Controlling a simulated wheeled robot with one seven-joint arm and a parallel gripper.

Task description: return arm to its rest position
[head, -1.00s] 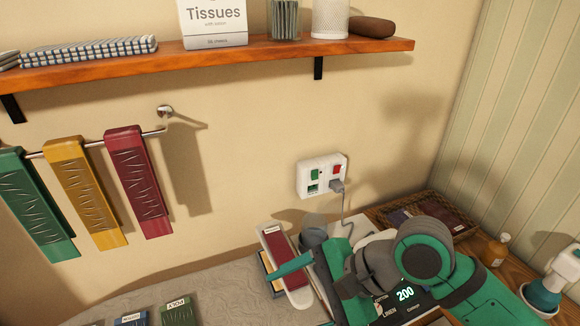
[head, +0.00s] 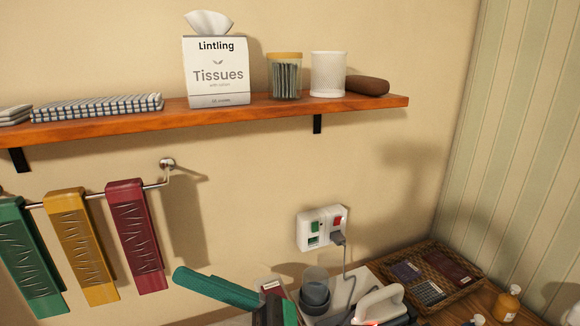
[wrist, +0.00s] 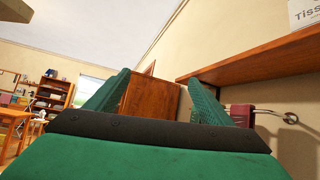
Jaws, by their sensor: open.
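My gripper (head: 215,289) is at the bottom centre of the head view, its green fingers pointing left in front of the wall. In the wrist view my gripper (wrist: 158,78) has its two green fingers spread apart with nothing between them. The wrist view looks level along the wall, past the shelf. Most of my arm is out of the head view below.
A wooden shelf (head: 225,117) holds a tissue box (head: 216,72) and jars. Green, yellow and red hanging pieces (head: 138,240) are on a rail left of my gripper. An outlet (head: 322,228), an iron (head: 380,304) and a wicker tray (head: 462,291) are to the right.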

